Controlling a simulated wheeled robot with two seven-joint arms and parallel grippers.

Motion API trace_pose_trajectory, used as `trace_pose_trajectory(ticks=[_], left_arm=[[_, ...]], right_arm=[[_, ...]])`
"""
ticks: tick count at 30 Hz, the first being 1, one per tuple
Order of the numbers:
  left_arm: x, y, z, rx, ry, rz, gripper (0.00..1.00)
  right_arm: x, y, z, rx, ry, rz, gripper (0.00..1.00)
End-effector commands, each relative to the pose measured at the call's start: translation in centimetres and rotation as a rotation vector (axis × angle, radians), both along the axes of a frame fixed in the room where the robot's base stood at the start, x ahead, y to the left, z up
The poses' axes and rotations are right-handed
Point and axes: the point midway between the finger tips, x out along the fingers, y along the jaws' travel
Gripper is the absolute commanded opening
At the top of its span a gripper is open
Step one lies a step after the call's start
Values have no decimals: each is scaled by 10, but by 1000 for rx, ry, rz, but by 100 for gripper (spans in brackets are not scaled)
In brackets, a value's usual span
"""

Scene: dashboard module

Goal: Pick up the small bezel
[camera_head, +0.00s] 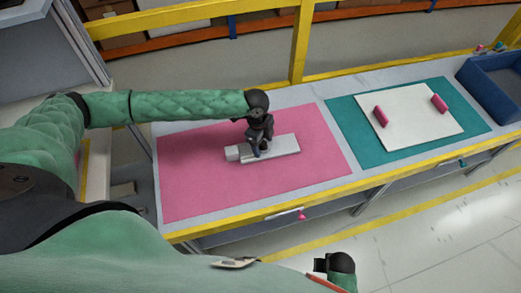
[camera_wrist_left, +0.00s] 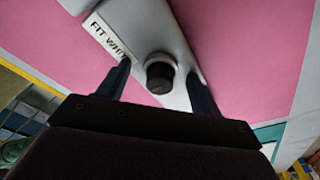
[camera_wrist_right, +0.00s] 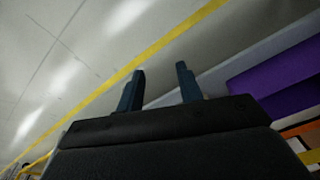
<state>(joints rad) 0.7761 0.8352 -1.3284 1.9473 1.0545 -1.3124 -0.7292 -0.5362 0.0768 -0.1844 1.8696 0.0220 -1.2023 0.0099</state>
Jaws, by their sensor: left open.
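A pale grey-white long part (camera_head: 285,145), which looks like the dashboard piece, lies on the pink mat (camera_head: 195,185). In the left wrist view the part (camera_wrist_left: 150,25) carries a label reading "FIT WHI…" and a round black knob (camera_wrist_left: 159,72). I cannot tell for certain which piece is the small bezel. My left gripper (camera_head: 260,150) is just over the part, pointing down. Its fingers are apart, one on each side of the knob in the left wrist view, and hide some of the part. My right gripper (camera_wrist_right: 160,82) is open and empty, away from the mats over the floor side.
A white panel (camera_head: 408,122) with two pink handles lies on a teal mat (camera_head: 352,143) to the right. A blue bin (camera_head: 485,85) stands at the far right end. A yellow post (camera_head: 300,45) and rail are behind the table. A purple surface (camera_wrist_right: 275,82) shows in the right wrist view.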

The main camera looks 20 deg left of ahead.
Motion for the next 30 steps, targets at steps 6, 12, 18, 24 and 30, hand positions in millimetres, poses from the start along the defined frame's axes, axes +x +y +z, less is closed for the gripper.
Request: trace_pose_trajectory(ticks=[6,12,18,24,30], left_arm=[[0,0,0,0,0,0,55],[0,0,0,0,0,0,16],[0,0,1,0,0,0,12],[1,0,6,0,-1,0,12],[2,0,30,-2,-4,1,12]], right_arm=[[0,0,0,0,0,0,36],[0,1,0,1,0,0,36],[0,1,0,1,0,-1,36],[0,1,-1,0,4,0,36],[8,4,41,7,-7,1,36]])
